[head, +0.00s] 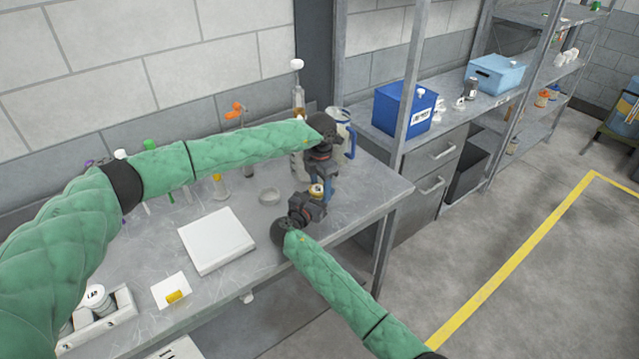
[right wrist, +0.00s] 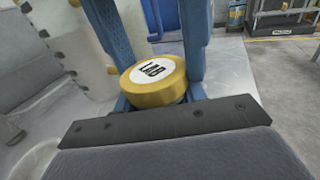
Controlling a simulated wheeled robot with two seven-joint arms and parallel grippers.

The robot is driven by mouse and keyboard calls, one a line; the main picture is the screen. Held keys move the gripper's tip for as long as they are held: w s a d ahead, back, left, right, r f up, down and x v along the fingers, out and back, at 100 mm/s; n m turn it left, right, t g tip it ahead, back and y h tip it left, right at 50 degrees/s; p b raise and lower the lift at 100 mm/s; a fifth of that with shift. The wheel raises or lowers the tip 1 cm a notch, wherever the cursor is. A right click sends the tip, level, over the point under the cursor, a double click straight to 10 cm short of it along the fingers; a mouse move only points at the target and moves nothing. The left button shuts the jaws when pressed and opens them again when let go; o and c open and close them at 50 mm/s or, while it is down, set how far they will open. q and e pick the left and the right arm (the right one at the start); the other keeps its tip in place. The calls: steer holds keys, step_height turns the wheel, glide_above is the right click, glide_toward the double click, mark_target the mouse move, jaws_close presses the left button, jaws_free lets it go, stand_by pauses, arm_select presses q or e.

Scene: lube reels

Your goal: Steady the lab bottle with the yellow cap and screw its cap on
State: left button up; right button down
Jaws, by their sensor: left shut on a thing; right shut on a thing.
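The yellow cap (right wrist: 156,80) has a white top marked LAB. My right gripper (head: 311,204) is low on the near side, shut on the lab bottle just under the cap. The bottle's body is hidden by the grippers, so I cannot tell how far the cap sits on the neck.
A white plate (head: 216,241) lies left of the grippers on the grey bench. A card (head: 171,291) with a yellow piece and a tray (head: 121,311) are at the front left. A clear jug (head: 348,130) stands close behind. A blue bin (head: 405,108) is on the right bench.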

arm_select(q)
steer(key=m, duration=0.7)
steer(key=shift+s, duration=0.25)
steer(key=o, duration=0.9)
steer(key=shift+d, duration=0.1)
steer(key=shift+r, duration=0.1)
steer(key=shift+r, duration=2.2)
steer(key=shift+o, duration=0.6)
steer(key=shift+f, duration=0.1)
